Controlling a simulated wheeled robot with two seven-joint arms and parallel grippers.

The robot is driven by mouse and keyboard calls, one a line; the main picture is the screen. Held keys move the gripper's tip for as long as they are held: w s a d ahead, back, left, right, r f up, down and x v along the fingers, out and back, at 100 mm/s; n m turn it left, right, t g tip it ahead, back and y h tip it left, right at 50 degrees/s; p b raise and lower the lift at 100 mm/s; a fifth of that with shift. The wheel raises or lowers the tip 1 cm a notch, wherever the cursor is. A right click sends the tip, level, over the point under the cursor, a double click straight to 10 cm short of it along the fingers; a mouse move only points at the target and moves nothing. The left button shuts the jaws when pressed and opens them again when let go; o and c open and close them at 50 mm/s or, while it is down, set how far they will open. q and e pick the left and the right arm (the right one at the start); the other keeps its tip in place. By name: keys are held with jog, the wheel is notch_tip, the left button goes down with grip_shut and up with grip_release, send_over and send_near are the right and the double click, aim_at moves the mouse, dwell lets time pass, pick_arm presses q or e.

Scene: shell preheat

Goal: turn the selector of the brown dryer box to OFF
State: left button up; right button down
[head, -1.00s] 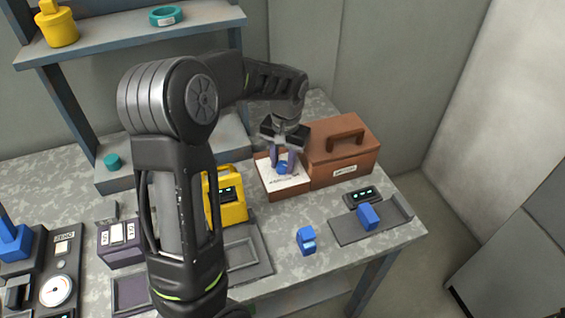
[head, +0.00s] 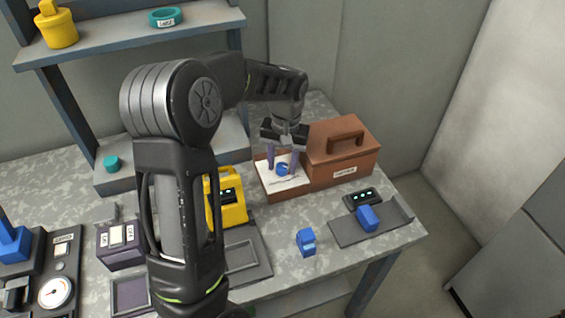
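The brown dryer box (head: 372,158) stands at the back right of the table, with a handle on its lid. A lower part with a white top panel (head: 296,184) is on its left side. The blue selector knob (head: 283,169) sits on that panel. My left gripper (head: 282,170) points down over the panel. Its two fingers are apart, one on each side of the knob, with a gap visible. The panel's printing is too small to read, so the selector's setting cannot be told. My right gripper is not in view.
A yellow device (head: 231,208) stands left of the panel, partly behind my arm. A blue block (head: 306,242) is near the front edge. Another blue block (head: 368,218) lies on a grey tray (head: 349,233), beside a small black display (head: 361,197).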

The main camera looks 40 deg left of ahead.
aim_at(284, 166)
pick_arm(q)
jog(key=shift+o, duration=0.8)
jog(key=shift+r, duration=0.1)
jog(key=r, duration=0.7)
jog(key=shift+d+r, duration=0.25)
jog(key=shift+r, duration=0.05)
